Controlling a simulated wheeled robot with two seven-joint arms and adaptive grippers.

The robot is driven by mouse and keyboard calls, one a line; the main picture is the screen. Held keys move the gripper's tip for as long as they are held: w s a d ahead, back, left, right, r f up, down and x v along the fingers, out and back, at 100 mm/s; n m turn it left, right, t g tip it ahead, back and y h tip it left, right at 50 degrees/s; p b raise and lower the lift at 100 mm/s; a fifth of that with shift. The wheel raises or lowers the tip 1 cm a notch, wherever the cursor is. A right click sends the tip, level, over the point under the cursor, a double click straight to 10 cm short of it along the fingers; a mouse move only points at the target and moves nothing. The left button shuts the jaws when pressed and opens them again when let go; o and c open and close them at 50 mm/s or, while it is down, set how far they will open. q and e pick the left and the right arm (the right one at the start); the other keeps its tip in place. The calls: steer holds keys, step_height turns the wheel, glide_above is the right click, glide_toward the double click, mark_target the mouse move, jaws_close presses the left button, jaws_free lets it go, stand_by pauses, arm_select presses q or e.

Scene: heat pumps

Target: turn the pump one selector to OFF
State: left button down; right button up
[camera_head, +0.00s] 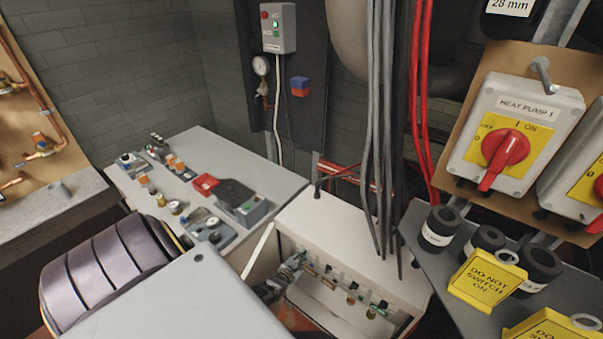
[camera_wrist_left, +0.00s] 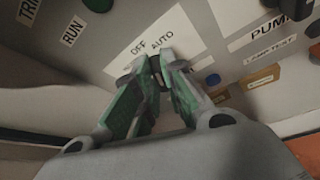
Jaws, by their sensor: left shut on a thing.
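The white control cabinet (camera_head: 345,240) stands low in the middle of the head view, with a row of small selectors and lamps on its front. My left gripper (camera_head: 294,266) is at the left end of that row. In the left wrist view my left gripper (camera_wrist_left: 160,62) is shut on a small dark selector (camera_wrist_left: 156,69), mostly hidden between the fingertips. A white label plate (camera_wrist_left: 155,40) just above it reads OFF on the left and AUTO on the right. I cannot tell where the selector points. My right gripper is in neither view.
In the left wrist view a blue button (camera_wrist_left: 213,80) and a PUMP label (camera_wrist_left: 270,33) are right of the fingers. Grey cables (camera_head: 378,130) hang over the cabinet. A bench with parts (camera_head: 205,150) is left; a HEAT PUMP 1 switch (camera_head: 520,130) is right.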

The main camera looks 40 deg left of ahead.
arm_select(q)
steer(key=c, duration=1.5)
jaws_free()
steer(key=shift+r, duration=0.45)
step_height(320, 180, up, 9)
stand_by(0.4)
steer(key=shift+d, duration=0.1)
stand_by(0.6)
